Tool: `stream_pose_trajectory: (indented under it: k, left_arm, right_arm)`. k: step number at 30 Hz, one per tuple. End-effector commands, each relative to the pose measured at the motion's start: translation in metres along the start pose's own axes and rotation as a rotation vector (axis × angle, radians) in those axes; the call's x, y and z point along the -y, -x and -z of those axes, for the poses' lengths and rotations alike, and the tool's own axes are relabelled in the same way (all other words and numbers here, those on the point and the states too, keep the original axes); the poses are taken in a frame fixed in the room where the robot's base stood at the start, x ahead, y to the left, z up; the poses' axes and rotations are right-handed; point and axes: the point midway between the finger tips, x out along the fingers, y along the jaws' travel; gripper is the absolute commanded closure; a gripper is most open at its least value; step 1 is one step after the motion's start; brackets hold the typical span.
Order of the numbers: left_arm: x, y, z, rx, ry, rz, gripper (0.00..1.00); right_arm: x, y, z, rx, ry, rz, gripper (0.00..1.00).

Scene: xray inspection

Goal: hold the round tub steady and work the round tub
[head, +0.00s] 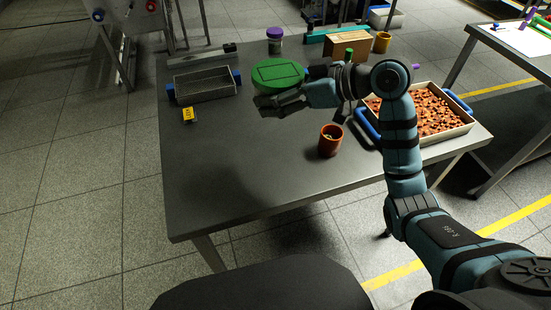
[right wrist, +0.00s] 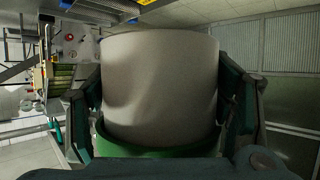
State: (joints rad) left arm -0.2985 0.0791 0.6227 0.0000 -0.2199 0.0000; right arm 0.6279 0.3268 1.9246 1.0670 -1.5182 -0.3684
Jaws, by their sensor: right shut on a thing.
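The round tub shows as a green lid (head: 278,74) over the back middle of the table in the head view. In the right wrist view its pale body (right wrist: 160,85) fills the middle, with a green rim (right wrist: 165,150) at the near end. My right gripper (head: 283,98) is at the tub's near side, shut on it, with one finger on each side in the wrist view. The head view hides most of the tub's body, and I cannot tell whether it touches the table. My left gripper is not in view.
On the grey table (head: 240,160), a wire-like tray (head: 204,87) and yellow tag (head: 189,115) lie left. An orange cup (head: 331,140) stands front right, beside a tray of brown pieces (head: 468,125). A purple-lidded jar (head: 275,42), wooden box (head: 347,44) and yellow mug (head: 382,42) stand behind. The front left is clear.

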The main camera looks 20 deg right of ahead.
Motion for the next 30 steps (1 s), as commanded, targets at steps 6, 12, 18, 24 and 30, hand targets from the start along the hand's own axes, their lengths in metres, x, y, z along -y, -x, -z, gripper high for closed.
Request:
stream_pose_trajectory:
  k: [6, 12, 18, 24, 30]
  left_arm:
    - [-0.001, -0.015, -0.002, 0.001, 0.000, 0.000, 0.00]
    - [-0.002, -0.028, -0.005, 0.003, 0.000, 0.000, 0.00]
    - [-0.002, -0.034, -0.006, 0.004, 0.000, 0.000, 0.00]
    - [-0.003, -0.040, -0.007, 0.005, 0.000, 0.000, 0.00]
    - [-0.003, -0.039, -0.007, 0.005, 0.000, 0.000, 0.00]
  right_arm:
    - [0.002, -0.029, -0.059, 0.005, -0.006, 0.006, 0.76]
    - [0.001, -0.060, -0.122, 0.002, -0.003, 0.005, 0.76]
    - [0.001, -0.074, -0.151, 0.001, -0.001, 0.004, 0.76]
    - [0.001, -0.087, -0.178, 0.001, 0.001, 0.003, 0.76]
    - [0.001, -0.087, -0.177, 0.000, 0.002, 0.003, 0.76]
